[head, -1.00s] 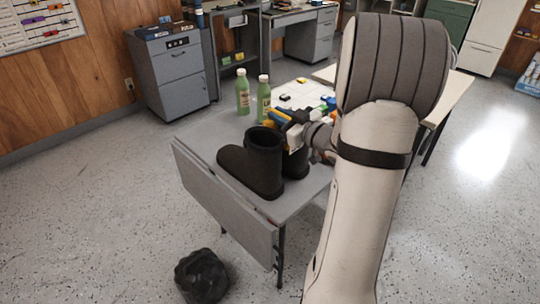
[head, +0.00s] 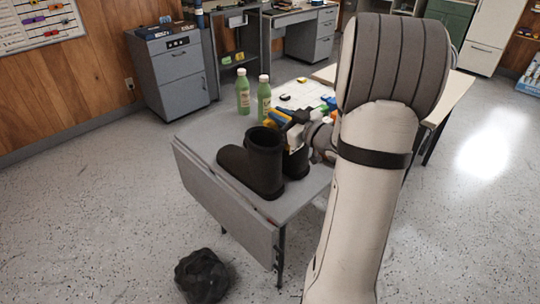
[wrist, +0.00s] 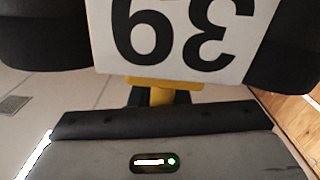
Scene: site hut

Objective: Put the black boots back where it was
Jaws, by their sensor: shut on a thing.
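The pair of black boots stands upright over the near part of the grey folding table (head: 205,143). The front boot (head: 262,170) shows whole, with its toe to the left; the other boot (head: 296,162) is mostly hidden behind it. My gripper (head: 292,134) is at the upper part of the boots, between their shafts, and is shut on them. In the wrist view, a white tag (wrist: 180,35) with an upside-down "39" and a yellow piece (wrist: 163,86) lie at the jaws, with dark boot shafts (wrist: 40,40) either side. I cannot tell if the soles touch the table.
Two green bottles (head: 243,92) (head: 264,97) stand behind the boots. Small coloured pieces (head: 328,103) lie farther right on the table. A black bag-like lump (head: 202,276) lies on the floor in front. The table's left part is clear.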

